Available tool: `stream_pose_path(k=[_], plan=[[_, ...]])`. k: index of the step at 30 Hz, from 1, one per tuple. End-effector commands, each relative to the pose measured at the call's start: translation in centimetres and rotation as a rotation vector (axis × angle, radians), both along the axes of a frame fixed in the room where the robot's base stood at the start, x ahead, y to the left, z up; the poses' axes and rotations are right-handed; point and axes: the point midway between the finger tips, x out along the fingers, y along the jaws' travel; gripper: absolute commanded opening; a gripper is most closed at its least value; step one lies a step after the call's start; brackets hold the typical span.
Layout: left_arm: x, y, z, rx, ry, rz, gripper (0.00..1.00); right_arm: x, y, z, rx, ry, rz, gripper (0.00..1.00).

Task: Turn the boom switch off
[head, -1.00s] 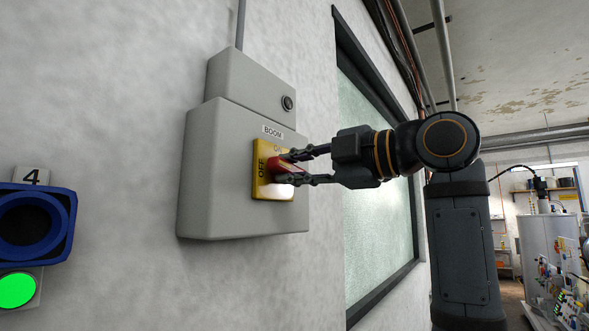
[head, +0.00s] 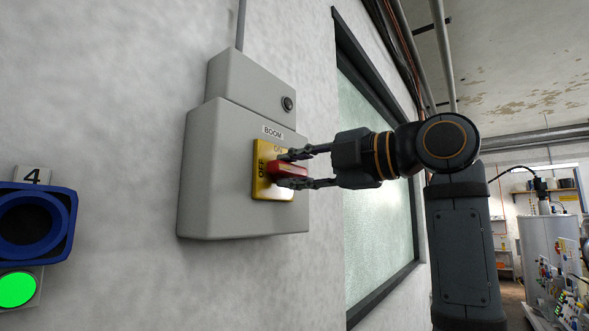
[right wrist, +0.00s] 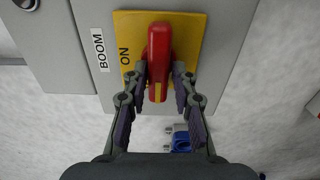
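The boom switch is a red handle (head: 288,170) on a yellow plate (head: 262,188) with OFF and ON labels, on a grey box (head: 215,170) marked BOOM. The handle lies sideways in the head view, in line with OFF. In the right wrist view, the red handle (right wrist: 160,60) stands upright in the picture, with a yellow mark at its lower end, beside the ON label. My right gripper (head: 296,169) has a finger on each side of the handle, slightly spread and close to it. It also frames the handle in the right wrist view (right wrist: 160,75). My left gripper is out of view.
A blue round socket (head: 35,225) marked 4 and a lit green button (head: 17,289) are on the wall at left. A frosted window (head: 375,190) is in the wall behind my right arm. A white tank (head: 550,245) stands far right.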

Motion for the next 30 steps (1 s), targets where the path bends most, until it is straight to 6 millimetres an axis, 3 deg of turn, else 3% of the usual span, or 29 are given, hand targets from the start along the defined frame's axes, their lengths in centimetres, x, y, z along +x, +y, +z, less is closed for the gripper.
stream_pose_path(k=[3, 13, 24, 30], plan=[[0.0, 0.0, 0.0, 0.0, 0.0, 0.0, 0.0, 0.0, 0.0, 0.0, 0.001, -0.001, 0.0, 0.43], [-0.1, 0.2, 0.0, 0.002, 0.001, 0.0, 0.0, -0.3, -0.4, 0.1, 0.003, -0.002, -0.002, 0.43], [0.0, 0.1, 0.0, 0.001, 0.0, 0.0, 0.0, -4.9, -7.0, 0.1, 0.004, -0.004, -0.006, 0.43], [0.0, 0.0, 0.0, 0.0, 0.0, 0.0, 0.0, -6.7, -9.3, 0.1, 0.002, -0.002, -0.003, 0.43]])
